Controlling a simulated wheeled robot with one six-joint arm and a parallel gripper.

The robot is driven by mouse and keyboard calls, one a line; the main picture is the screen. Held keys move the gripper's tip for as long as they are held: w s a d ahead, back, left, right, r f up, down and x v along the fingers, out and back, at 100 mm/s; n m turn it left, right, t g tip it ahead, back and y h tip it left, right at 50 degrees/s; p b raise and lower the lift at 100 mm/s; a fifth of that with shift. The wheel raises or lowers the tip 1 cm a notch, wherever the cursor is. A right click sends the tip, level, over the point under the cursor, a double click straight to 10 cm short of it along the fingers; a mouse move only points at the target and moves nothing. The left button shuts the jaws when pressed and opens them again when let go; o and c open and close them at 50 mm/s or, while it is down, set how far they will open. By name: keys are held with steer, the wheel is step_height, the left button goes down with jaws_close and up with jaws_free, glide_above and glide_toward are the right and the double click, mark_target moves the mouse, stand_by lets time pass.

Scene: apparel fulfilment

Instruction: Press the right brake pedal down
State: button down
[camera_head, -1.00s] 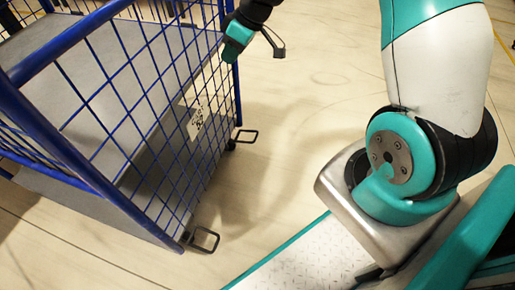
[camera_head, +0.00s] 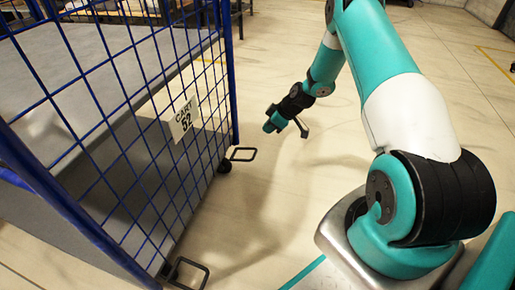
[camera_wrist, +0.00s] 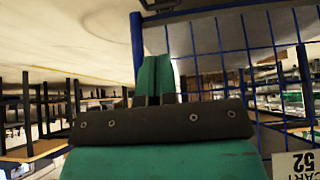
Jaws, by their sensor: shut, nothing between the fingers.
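The blue wire cart stands at the left in the head view, with two black loop pedals at its base. The right pedal (camera_head: 243,154) sticks out at the far corner by a wheel. The other pedal (camera_head: 190,272) is at the near corner. Both loops look roughly level. My gripper (camera_head: 270,126) is shut and empty, up and to the right of the right pedal in the picture, apart from it. In the wrist view its fingers (camera_wrist: 155,75) are together near the cart's corner post. A dark part at the top edge there is too cut off to identify.
The cart's mesh side (camera_head: 140,150) carries a "CART 52" sign (camera_head: 184,119), also in the wrist view (camera_wrist: 295,164). The corner post (camera_head: 228,75) rises near my gripper. Open floor (camera_head: 420,60) lies to the right. Tables stand in the background.

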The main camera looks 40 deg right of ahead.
steer(key=b+x, duration=0.6)
steer(key=x, duration=0.4)
steer(key=shift+f, duration=0.4)
steer(key=shift+s+d+f+b, duration=0.1)
steer(key=shift+f+b, duration=0.35)
steer(key=shift+f, duration=0.15)
steer(key=shift+s+d+f+b, duration=0.1)
steer(key=shift+f+b, duration=0.35)
steer(key=shift+f, duration=0.1)
steer(key=shift+s+f, duration=0.1)
steer(key=shift+f, duration=0.35)
steer(key=shift+b, duration=0.3)
